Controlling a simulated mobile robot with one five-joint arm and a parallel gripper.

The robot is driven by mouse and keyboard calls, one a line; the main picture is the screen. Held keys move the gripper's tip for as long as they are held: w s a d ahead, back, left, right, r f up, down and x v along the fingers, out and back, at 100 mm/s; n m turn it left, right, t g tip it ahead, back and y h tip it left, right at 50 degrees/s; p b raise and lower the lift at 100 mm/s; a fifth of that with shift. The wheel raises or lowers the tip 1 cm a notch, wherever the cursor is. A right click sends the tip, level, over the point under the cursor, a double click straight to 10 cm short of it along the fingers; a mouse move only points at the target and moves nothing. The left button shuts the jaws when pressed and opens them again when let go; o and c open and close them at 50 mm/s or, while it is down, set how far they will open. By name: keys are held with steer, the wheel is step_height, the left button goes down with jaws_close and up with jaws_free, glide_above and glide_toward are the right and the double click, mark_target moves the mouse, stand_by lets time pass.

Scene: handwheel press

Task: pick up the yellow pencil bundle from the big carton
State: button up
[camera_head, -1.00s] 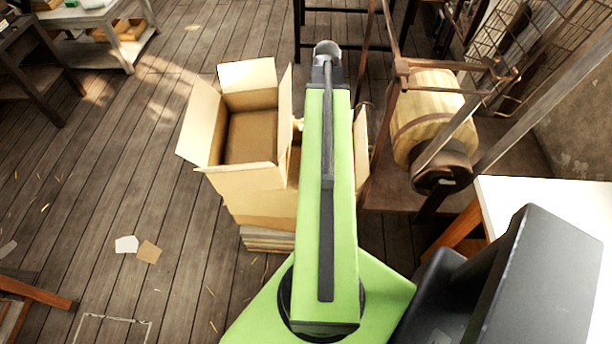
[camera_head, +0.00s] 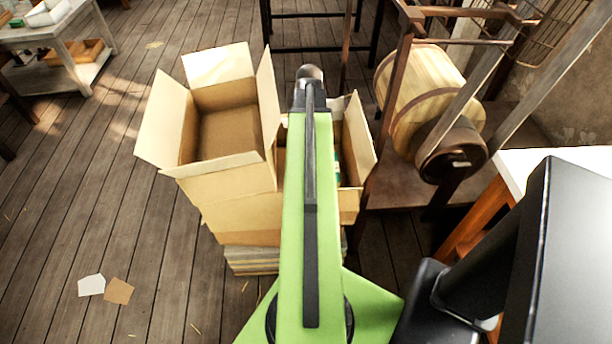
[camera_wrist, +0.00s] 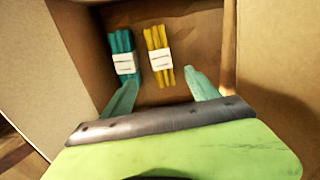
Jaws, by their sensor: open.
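The yellow pencil bundle (camera_wrist: 158,55) lies on the floor of an open carton (camera_wrist: 200,30) in the wrist view, with a white band around it. A teal bundle (camera_wrist: 123,52) with a white band lies just to its left. My gripper (camera_wrist: 162,92) is open and empty, its two teal fingers apart on the near side of the bundles, not around them. In the head view, my arm hides part of the right-hand open carton (camera_head: 358,142), where a bit of green shows inside. The yellow bundle and gripper fingers cannot be made out there.
Another open carton (camera_head: 228,135), seemingly empty, stands to the left beside my arm. A stack of flat sheets (camera_head: 250,262) lies below the cartons. A wooden drum machine (camera_head: 425,95) and a white-topped table (camera_head: 540,165) are at the right. The floor at left is mostly clear.

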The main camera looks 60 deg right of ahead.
step_height(320, 180, down, 16)
steer(key=b, duration=1.4)
steer(key=shift+w, duration=0.15)
steer(key=shift+r, duration=0.25)
jaws_close()
